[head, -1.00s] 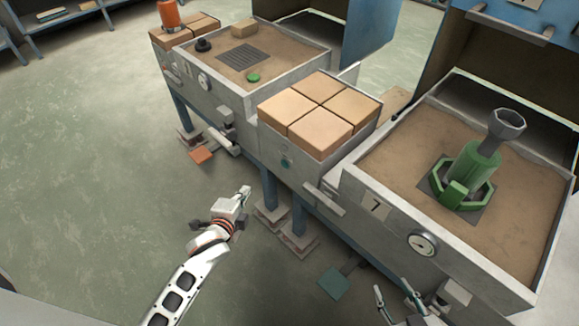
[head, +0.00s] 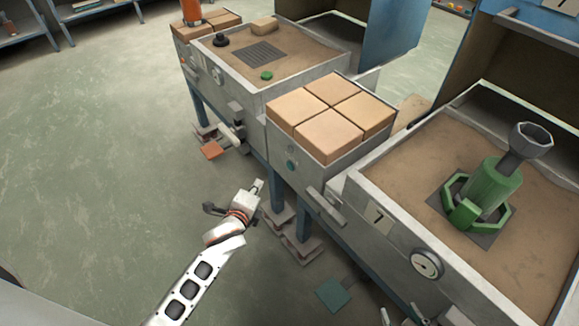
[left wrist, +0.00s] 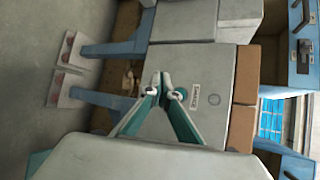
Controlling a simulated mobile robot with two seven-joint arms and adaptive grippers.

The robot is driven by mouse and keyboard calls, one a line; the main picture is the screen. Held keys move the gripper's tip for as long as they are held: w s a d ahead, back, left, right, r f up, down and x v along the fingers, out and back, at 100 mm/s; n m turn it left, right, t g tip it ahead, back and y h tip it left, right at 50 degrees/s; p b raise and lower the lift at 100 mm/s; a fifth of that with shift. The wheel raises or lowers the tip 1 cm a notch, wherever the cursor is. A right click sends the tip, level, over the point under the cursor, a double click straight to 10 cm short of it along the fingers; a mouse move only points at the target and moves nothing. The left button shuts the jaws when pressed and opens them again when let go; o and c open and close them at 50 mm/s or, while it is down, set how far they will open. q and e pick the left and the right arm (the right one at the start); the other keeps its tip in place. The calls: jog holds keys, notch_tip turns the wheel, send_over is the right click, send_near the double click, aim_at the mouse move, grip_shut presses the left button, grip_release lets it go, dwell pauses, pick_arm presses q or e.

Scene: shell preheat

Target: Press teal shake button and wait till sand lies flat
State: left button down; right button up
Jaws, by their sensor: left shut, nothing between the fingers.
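The teal button (head: 291,165) is on the grey front panel below the block of tan bricks in the head view. My left gripper (head: 259,186) is shut and empty, left of and below it, with a gap in the picture. The sand (head: 408,165) in the right box looks slightly uneven around a green clamp-like fixture (head: 483,195). My right gripper (head: 401,316) shows only spread fingertips at the bottom edge.
The tan bricks (head: 330,105) sit above the panel. A left box (head: 258,98) holds sand, a grille and a green knob. A lever (head: 325,205), a dial (head: 427,263) and a teal floor pedal (head: 333,294) are nearby. The floor at left is clear.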

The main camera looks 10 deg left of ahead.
aim_at(290, 166)
pick_arm(q)
jog(key=w+d+b, duration=0.2)
jog(key=w+d, duration=0.3)
jog(key=w, duration=0.2)
jog(key=shift+d+b, duration=0.2)
jog(key=shift+b, duration=0.2)
pick_arm(e)
jog(key=shift+w+a+f, duration=0.15)
jog(key=shift+a+f, duration=0.15)
pick_arm(q)
jog(key=shift+s, duration=0.1)
dwell(0.8)
jog(key=shift+w+d, duration=0.25)
jog(key=shift+w, duration=0.15)
pick_arm(e)
jog(key=shift+r, duration=0.15)
